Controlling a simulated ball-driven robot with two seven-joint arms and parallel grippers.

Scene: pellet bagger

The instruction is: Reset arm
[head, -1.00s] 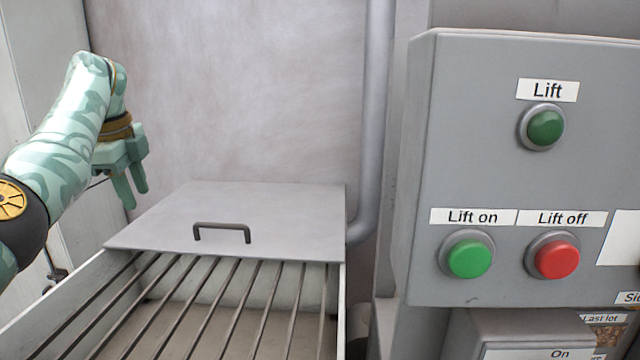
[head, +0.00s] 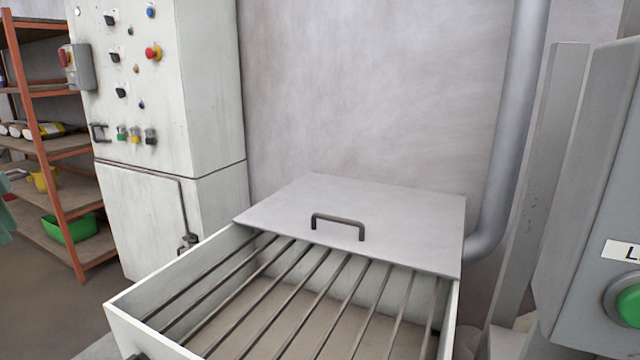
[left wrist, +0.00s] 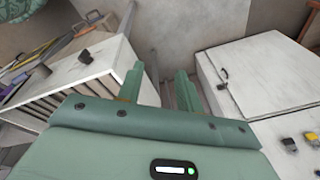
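My left gripper shows in the left wrist view (left wrist: 158,76). Its two green fingers stand apart with nothing between them. In the head view only a sliver of teal (head: 5,212) from my left arm or gripper shows at the left edge. In the left wrist view the gripper is in the open, between the barred hopper and the white cabinet, apart from both as far as I can see. My right gripper is not in view.
The barred hopper (head: 128,325) has a grey handled lid (head: 400,222) over its rear part. The white control cabinet (head: 140,215) stands left of it. An orange shelf rack (head: 62,200) is at far left. A grey button panel (head: 590,240) is at right.

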